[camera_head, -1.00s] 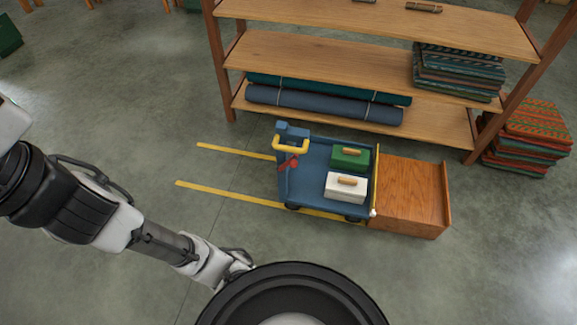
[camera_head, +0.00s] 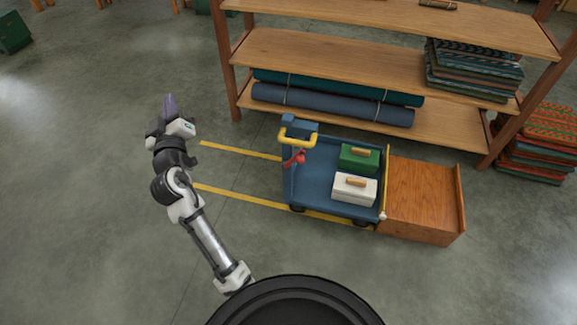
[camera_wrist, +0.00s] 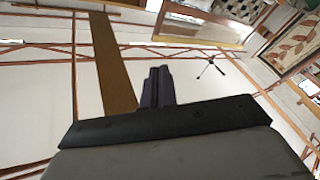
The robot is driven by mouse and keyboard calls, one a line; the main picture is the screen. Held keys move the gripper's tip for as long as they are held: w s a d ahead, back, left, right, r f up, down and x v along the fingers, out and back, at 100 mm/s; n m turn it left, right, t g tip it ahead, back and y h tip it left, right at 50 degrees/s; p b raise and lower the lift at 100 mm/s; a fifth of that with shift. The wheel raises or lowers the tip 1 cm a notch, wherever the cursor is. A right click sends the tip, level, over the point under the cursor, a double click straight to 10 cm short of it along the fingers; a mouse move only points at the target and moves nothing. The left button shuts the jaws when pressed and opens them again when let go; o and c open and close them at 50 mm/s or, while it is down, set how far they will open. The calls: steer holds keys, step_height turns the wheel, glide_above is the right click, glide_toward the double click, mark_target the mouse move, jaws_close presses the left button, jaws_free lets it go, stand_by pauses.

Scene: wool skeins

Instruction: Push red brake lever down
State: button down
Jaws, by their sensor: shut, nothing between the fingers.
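The red brake lever (camera_head: 294,160) is a small red piece on the near left end of the blue cart (camera_head: 320,184), below the yellow push handle (camera_head: 297,142). Its exact tilt is too small to tell. My gripper (camera_head: 168,100) is to the left of the cart, well apart from the lever, and points up. In the wrist view my gripper's dark fingers (camera_wrist: 157,86) are together with nothing between them. The wrist view faces the ceiling and walls, so neither cart nor lever shows there.
The cart carries a green box (camera_head: 360,160) and a white box (camera_head: 353,190). A wooden ramp-like box (camera_head: 420,195) stands against its right end. A wooden shelf (camera_head: 350,70) with rolls stands behind. Yellow lines (camera_head: 235,150) mark the floor. The floor left of the cart is clear.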

steer(key=w+d+f+m+g+h+b, duration=0.1)
steer(key=d+f+g+h, duration=0.1)
steer(key=d+f+h, duration=0.4)
steer(key=w+d+f+m+g+h+b, duration=0.1)
steer(key=d+f+h, duration=0.5)
steer(key=d+f, duration=0.8)
step_height(320, 180, down, 8)
steer(key=shift+r+g+b, duration=0.15)
steer(key=shift+g+b, duration=0.55)
steer(key=shift+b, duration=0.1)
steer(key=w+d+f+p, duration=0.1)
steer(key=w+d+f, duration=0.2)
steer(key=w+d, duration=0.4)
steer(key=shift+p+x, duration=0.4)
steer(key=shift+x, duration=0.4)
steer(key=shift+f+m, duration=0.1)
steer(key=shift+m, duration=0.2)
